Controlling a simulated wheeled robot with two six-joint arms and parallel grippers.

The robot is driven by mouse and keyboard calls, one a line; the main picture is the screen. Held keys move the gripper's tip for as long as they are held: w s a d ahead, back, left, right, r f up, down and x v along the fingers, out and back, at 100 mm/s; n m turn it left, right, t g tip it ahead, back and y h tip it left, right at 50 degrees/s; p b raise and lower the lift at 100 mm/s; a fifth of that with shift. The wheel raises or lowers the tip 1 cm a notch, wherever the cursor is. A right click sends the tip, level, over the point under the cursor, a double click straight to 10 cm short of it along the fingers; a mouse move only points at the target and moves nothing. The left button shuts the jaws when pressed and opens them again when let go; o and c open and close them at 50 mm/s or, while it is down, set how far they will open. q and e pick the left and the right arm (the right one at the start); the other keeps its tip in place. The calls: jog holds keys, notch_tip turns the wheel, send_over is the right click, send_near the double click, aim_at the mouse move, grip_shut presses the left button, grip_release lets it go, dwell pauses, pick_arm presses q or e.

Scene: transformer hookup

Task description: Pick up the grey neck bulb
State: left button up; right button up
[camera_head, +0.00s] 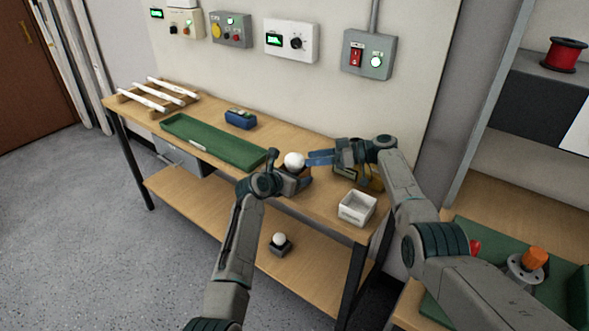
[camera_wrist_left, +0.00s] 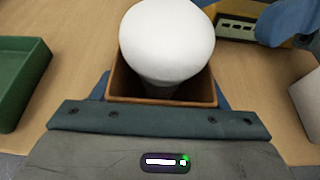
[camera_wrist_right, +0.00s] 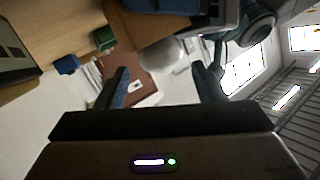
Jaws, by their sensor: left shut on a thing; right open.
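A bulb with a large white globe (camera_head: 293,160) stands upright in a brown open box (camera_wrist_left: 122,84). In the left wrist view its greyish neck (camera_wrist_left: 172,88) goes down into the box, and its lower end is hidden. My left gripper (camera_head: 287,177) is shut on the brown box, with blue finger pads at its two sides. My right gripper (camera_head: 318,158) is open, with its blue fingers reaching in from the right beside the globe. In the right wrist view the globe (camera_wrist_right: 160,52) shows beyond the gap between the fingertips, and no grip on it shows.
A second white bulb (camera_head: 279,239) sits in a dark holder on the lower shelf. A white box (camera_head: 357,208) stands at the bench's right end. A long green tray (camera_head: 215,143) and a blue item (camera_head: 241,119) lie left. A yellow item (camera_wrist_left: 243,26) is close behind.

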aim_at(300, 159)
jog(key=x, duration=0.5)
jog(key=shift+d, duration=0.1)
jog(key=c, duration=0.8)
jog(key=shift+o, duration=0.2)
notch_tip(300, 159, up, 10)
jog(key=shift+r, duration=0.1)
